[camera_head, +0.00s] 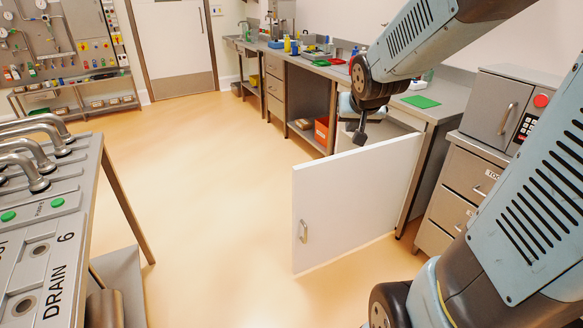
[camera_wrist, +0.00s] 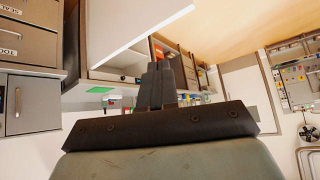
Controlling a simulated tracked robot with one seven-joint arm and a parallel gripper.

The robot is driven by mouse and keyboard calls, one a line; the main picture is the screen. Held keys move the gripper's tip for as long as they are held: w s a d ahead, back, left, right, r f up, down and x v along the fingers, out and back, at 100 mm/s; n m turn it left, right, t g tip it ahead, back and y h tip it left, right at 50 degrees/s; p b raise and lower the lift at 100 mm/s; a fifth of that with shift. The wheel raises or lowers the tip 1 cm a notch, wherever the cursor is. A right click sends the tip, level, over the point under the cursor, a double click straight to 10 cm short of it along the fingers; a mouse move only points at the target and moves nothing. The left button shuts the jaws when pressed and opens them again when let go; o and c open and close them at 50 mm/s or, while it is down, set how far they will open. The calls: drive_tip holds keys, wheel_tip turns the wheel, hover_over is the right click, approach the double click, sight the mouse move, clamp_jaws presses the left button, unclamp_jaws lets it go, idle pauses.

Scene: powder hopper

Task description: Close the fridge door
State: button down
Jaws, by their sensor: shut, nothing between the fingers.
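The white fridge door (camera_head: 350,205) stands wide open, swung out from under the counter into the floor area. Its outer face with a small handle (camera_head: 304,231) faces me. The fridge body (camera_head: 385,125) is partly hidden behind the door and my arm. My gripper (camera_head: 360,137) is shut and empty, pointing down. It appears just above the door's top edge, towards the fridge side; I cannot tell whether it touches. In the wrist view the shut fingers (camera_wrist: 160,76) show in the middle, with the white door (camera_wrist: 125,25) behind them.
The counter (camera_head: 447,100) carries a green mat (camera_head: 421,102). A grey drawer unit (camera_head: 462,190) with a box-shaped appliance (camera_head: 497,108) stands at right. A metal bench marked DRAIN (camera_head: 60,225) is at left. The floor between bench and door is clear.

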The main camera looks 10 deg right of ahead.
sight(301, 175)
drive_tip(key=w+f+m+t+y, duration=0.3)
drive_tip(key=w+f, duration=1.3)
drive_tip(key=f, duration=0.2)
wheel_tip(301, 175, down, 19)
drive_tip(key=m+t+y, duration=0.3)
drive_tip(key=m+t, duration=0.3)
drive_tip(key=m, duration=0.3)
drive_tip(key=x, duration=0.8)
drive_tip(key=a+x, duration=0.1)
drive_tip(key=x, duration=0.4)
